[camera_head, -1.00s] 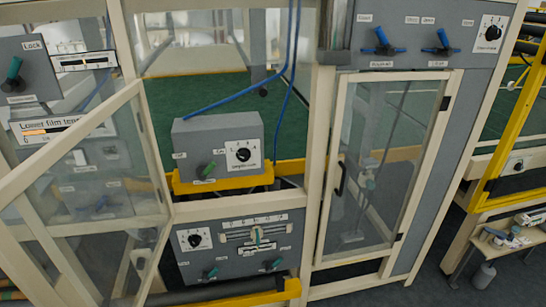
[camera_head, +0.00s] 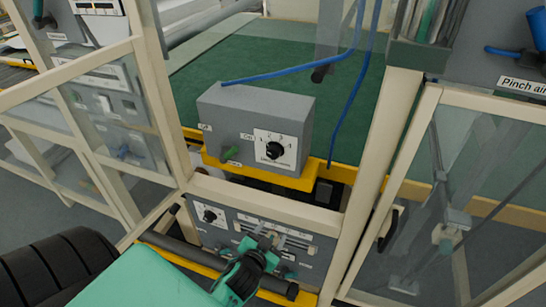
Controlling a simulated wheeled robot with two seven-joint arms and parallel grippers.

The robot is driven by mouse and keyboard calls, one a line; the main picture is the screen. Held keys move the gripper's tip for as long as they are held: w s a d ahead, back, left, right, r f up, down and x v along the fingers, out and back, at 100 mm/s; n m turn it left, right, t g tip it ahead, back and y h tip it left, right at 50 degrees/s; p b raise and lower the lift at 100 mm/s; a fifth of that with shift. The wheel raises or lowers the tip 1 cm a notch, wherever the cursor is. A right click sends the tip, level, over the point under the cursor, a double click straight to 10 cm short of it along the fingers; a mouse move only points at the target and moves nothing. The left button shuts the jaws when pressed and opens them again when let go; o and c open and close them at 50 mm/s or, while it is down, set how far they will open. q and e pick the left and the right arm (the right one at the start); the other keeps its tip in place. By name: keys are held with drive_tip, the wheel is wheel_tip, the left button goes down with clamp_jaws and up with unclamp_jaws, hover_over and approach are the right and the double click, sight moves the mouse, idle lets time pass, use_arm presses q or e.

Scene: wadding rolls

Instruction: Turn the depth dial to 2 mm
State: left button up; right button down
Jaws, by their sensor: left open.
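A black dial (camera_head: 273,150) on a white plate sits on the front of the grey control box (camera_head: 225,118). Marks ring it and a label runs below, too small to read. A second black dial (camera_head: 209,216) on a white plate is at the left of the lower grey panel (camera_head: 313,258). I cannot tell which is the depth dial or what either is set to. My left gripper (camera_head: 247,270), dark with teal parts, is open in front of the lower panel, below both dials, and seems to touch neither. It hides part of that panel. My right gripper is not in view.
A green switch (camera_head: 230,153) is left of the upper dial. A yellow rail (camera_head: 315,182) runs under the box. A cream post (camera_head: 375,165) and a glazed door (camera_head: 480,200) stand to the right. A dark roller (camera_head: 190,256) lies low in front. Blue hoses hang above.

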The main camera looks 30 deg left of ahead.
use_arm(q)
drive_tip(key=s+a+r+n+t+y, duration=0.1)
drive_tip(key=a+r+t, duration=0.1)
drive_tip(key=r, duration=0.7)
drive_tip(key=s+a+r+t+y, duration=0.1)
drive_tip(key=r, duration=0.9)
drive_tip(key=p, duration=0.5)
approach(272, 155)
drive_tip(key=x, duration=0.7)
drive_tip(key=shift+w+r, duration=0.15)
drive_tip(key=shift+w+a, duration=0.15)
drive_tip(key=shift+w, duration=0.5)
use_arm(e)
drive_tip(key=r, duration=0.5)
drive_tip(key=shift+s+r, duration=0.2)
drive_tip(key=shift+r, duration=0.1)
use_arm(q)
drive_tip(key=shift+c, duration=0.2)
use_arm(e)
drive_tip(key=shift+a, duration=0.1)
use_arm(q)
drive_tip(key=c, duration=0.9)
